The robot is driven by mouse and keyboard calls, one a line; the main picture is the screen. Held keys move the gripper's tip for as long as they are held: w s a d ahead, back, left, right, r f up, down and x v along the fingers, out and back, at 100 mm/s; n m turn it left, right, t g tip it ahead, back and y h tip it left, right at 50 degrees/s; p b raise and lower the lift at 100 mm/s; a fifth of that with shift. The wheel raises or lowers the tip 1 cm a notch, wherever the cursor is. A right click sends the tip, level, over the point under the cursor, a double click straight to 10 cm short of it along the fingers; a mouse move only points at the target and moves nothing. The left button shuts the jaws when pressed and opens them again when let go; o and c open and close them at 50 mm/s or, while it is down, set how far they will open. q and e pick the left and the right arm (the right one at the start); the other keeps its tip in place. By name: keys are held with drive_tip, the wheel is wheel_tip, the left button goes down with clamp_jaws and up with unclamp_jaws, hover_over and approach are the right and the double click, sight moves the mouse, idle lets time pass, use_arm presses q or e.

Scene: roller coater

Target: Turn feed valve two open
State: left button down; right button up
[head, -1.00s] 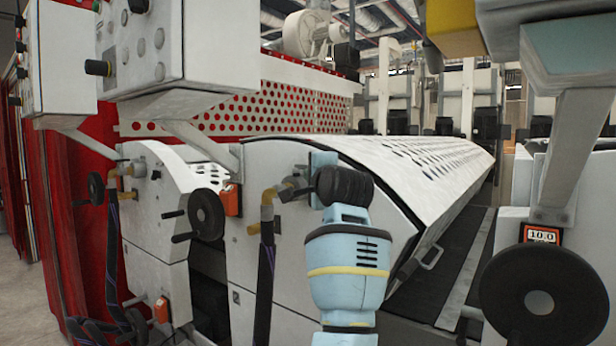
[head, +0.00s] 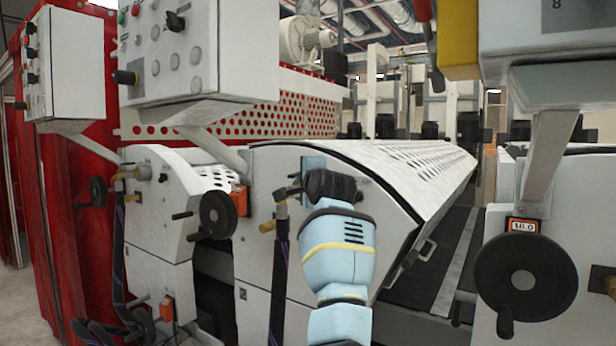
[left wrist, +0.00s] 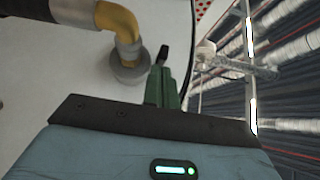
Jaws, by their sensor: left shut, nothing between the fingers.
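No valve label is readable. My right gripper is out of view.
A black handwheel (head: 218,215) and an orange box (head: 240,200) stand close left of my arm. A larger handwheel (head: 525,278) is at right. A control box (head: 170,50) overhangs the upper left.

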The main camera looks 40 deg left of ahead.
use_arm(q)
drive_tip(key=shift+s+a, duration=0.55)
drive_tip(key=shift+a, duration=0.15)
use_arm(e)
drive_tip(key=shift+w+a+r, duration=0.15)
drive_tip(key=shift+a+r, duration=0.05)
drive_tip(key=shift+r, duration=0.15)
use_arm(q)
drive_tip(key=shift+s+a+r, duration=0.1)
drive_tip(key=shift+s+a, duration=0.1)
drive_tip(key=shift+a, duration=0.1)
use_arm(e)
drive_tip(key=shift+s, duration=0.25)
use_arm(q)
drive_tip(key=shift+d, duration=0.5)
drive_tip(key=s+d, duration=0.7)
drive_tip(key=d, duration=0.1)
drive_tip(key=shift+s, duration=0.35)
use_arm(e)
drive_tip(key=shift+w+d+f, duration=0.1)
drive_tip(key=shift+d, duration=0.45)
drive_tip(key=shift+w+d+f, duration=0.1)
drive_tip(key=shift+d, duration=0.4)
